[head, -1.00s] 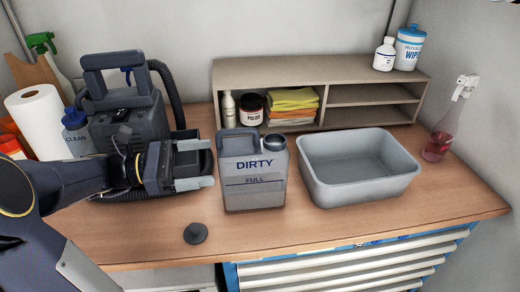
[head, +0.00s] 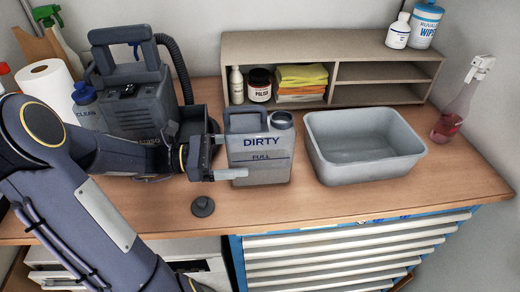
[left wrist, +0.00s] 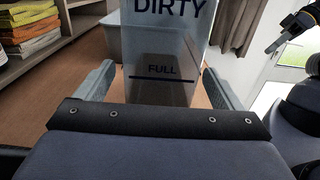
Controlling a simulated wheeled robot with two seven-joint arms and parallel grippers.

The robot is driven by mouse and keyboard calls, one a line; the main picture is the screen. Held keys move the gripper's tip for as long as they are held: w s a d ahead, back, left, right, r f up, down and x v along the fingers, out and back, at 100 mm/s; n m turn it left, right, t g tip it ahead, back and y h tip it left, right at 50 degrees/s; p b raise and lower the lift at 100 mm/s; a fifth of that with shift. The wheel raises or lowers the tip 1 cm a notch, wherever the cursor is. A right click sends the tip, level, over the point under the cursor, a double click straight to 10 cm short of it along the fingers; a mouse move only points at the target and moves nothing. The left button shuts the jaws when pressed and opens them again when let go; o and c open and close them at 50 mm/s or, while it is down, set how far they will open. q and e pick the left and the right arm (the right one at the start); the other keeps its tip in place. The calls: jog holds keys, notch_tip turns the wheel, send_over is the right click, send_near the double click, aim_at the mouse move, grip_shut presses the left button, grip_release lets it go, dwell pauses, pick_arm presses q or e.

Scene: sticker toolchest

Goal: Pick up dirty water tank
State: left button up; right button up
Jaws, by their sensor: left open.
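The dirty water tank (head: 262,160) is a grey, partly see-through container marked DIRTY and FULL, with a handle at its upper left and an open round neck at its upper right. It stands upright on the wooden worktop. My left gripper (head: 232,157) is open at the tank's left side in the head view, one finger crossing its lower front. In the left wrist view, the tank (left wrist: 163,60) stands between the two spread fingers of my left gripper (left wrist: 158,85). I cannot tell whether they touch it. A dark round cap (head: 203,206) lies in front of the tank. My right gripper is not seen in the head view.
A grey basin (head: 365,148) stands right of the tank. A dark cleaning machine (head: 135,105) stands at the left. A low shelf (head: 395,75) with folded cloths (head: 302,82) stands behind. A spray bottle (head: 455,112) stands at the far right. The front right worktop is clear.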

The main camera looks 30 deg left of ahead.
aim_at(251, 154)
pick_arm(q)
jog(key=x, duration=0.4)
jog(key=c, duration=1.1)
jog(key=shift+c, duration=0.8)
jog(key=shift+r, duration=0.15)
